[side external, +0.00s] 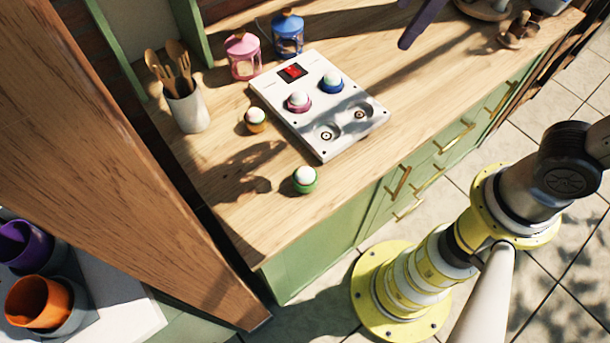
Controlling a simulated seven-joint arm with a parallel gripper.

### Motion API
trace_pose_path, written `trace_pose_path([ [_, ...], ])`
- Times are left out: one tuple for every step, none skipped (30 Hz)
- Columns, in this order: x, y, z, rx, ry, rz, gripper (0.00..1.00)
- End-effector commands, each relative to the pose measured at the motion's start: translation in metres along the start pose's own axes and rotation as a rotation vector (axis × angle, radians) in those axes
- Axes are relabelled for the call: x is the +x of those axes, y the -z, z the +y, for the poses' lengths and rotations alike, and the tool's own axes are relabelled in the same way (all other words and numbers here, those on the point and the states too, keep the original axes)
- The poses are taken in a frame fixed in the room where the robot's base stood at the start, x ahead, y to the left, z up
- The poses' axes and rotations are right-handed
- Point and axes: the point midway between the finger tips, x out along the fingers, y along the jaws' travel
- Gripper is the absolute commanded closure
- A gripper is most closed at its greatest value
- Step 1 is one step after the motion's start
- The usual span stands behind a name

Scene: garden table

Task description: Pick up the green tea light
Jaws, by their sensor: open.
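The green tea light (305,180) is a small round cup with a white top. It stands upright on the wooden table, in front of the near-left side of a white board (272,100). My gripper (408,22) is only partly in view at the top edge, as dark purple fingers. It is open and empty, well up and to the right of the green tea light, apart from it. The rest of my gripper is cut off by the frame.
An orange tea light (255,121) stands left of the board. Pink (298,102) and blue (331,82) ones sit on it, beside two empty recesses. Lanterns (243,57) and a utensil cup (187,107) stand behind. Bare wood surrounds the green tea light, near the table's front edge.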

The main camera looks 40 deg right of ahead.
Motion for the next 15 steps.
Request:
trace_pose_path([
  [0.014,0.024,-0.011,-0.086,0.035,-0.032,0.06],
  [0.021,0.035,-0.018,-0.132,0.052,-0.047,0.06],
  [0.032,0.050,-0.029,-0.189,0.073,-0.067,0.06],
  [0.040,0.060,-0.038,-0.231,0.089,-0.082,0.06],
  [0.048,0.070,-0.047,-0.271,0.103,-0.097,0.06],
  [0.059,0.080,-0.060,-0.317,0.121,-0.117,0.06],
  [0.067,0.087,-0.070,-0.348,0.133,-0.131,0.06],
  [0.075,0.092,-0.080,-0.375,0.144,-0.146,0.06],
  [0.086,0.098,-0.093,-0.407,0.156,-0.164,0.06],
  [0.092,0.101,-0.102,-0.429,0.164,-0.176,0.06],
  [0.098,0.103,-0.111,-0.448,0.171,-0.187,0.06],
  [0.105,0.103,-0.121,-0.472,0.180,-0.203,0.06],
  [0.110,0.102,-0.127,-0.487,0.186,-0.216,0.06],
  [0.113,0.101,-0.132,-0.499,0.190,-0.224,0.06],
  [0.115,0.100,-0.137,-0.509,0.193,-0.228,0.06],
])
